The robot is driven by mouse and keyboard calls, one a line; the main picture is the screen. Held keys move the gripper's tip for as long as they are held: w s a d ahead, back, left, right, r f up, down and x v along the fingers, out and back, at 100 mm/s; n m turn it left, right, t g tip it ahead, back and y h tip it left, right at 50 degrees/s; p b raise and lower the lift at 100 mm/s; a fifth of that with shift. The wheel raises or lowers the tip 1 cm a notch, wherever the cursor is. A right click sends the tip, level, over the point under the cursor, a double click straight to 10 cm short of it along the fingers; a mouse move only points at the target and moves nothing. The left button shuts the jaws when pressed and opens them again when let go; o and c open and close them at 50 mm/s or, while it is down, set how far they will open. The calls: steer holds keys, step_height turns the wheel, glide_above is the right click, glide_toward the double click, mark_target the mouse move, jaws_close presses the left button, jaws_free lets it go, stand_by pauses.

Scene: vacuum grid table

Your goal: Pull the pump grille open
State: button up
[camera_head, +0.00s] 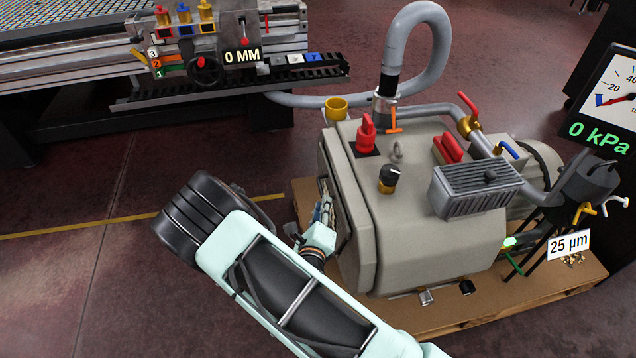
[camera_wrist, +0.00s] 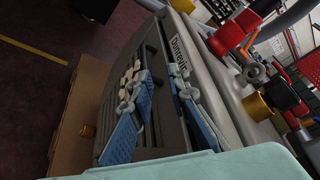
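The grey pump (camera_head: 430,225) stands on a wooden pallet. Its grille is on the left end face, seen edge-on and mostly hidden in the head view. In the wrist view the dark slatted grille (camera_wrist: 158,113) fills the middle, beside the pump's grey body with a name label. My gripper (camera_head: 324,208) is at that left face, partly hidden by my arm. In the wrist view my gripper (camera_wrist: 156,82) has its two blue-padded fingers apart, close over the grille. I see nothing clearly held between them. Whether the fingertips touch the grille cannot be told.
The pallet (camera_head: 530,308) extends under and around the pump. Red knobs, a black dial (camera_head: 389,178) and a thick grey hose (camera_head: 440,45) rise from the pump's top. A grid table (camera_head: 70,75) stands at the back left. Open floor lies left of the pump.

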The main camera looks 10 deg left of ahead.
mark_target(321, 187)
steer(key=shift+n+y, duration=0.3)
steer(key=shift+y, duration=0.1)
steer(key=b+x, duration=0.1)
steer(key=x, duration=0.2)
steer(key=f+b+x, duration=0.1)
steer(key=x, duration=0.3)
steer(key=a+f+b+x, duration=0.1)
steer(key=x, duration=0.3)
steer(key=shift+s+a+f, duration=0.1)
steer(key=shift+s+f, duration=0.05)
steer(key=shift+s, duration=0.15)
jaws_close()
